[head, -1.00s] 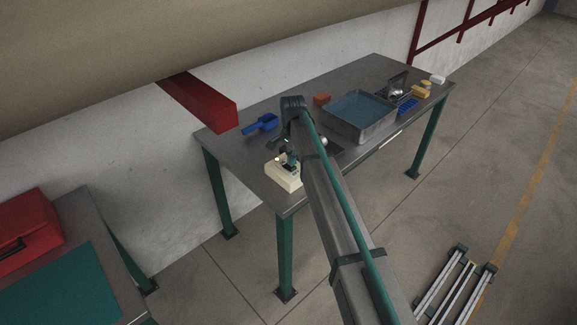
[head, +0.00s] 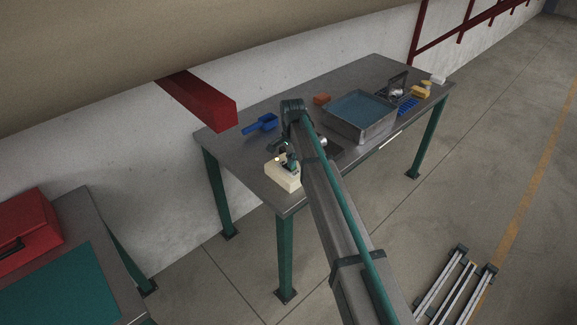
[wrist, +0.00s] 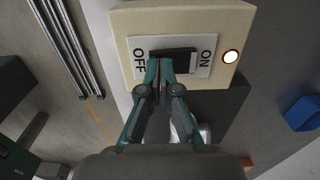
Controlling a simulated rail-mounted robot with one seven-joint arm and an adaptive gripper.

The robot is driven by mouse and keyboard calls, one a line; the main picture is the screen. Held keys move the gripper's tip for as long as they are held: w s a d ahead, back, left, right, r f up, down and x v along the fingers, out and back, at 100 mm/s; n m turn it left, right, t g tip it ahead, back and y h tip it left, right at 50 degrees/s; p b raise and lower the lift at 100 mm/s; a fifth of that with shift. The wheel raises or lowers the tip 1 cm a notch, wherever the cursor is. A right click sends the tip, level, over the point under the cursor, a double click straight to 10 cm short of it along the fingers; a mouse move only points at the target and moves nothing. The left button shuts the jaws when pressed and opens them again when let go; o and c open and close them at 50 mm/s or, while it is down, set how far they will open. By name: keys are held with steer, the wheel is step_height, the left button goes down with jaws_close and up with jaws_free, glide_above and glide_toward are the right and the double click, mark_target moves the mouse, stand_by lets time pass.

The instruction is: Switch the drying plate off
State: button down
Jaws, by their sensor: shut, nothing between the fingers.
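The cream switch box (head: 283,176) stands at the near left corner of the grey workbench. In the wrist view, its face (wrist: 119,20) carries a white label with OFF on the left and ON on the right. A black rocker switch (wrist: 185,53) sits between the words. A round lamp (wrist: 231,56) beside ON glows. My gripper (wrist: 161,64) is shut and empty, its fingertips at the rocker's left half, on the OFF side. Contact cannot be told. A dark slab (wrist: 216,106) beside the box, perhaps the drying plate, is partly hidden by my arm in the head view.
A blue scoop (head: 262,123) lies behind the box. A grey tub of blue-grey contents (head: 358,112), an orange block (head: 321,99) and a yellow item (head: 420,91) stand farther along the bench (head: 228,145). A red beam (head: 200,101) juts from the wall at left.

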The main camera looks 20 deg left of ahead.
steer(key=shift+f, duration=0.2)
steer(key=shift+r+p, duration=1.65)
steer(key=shift+r, duration=1.85)
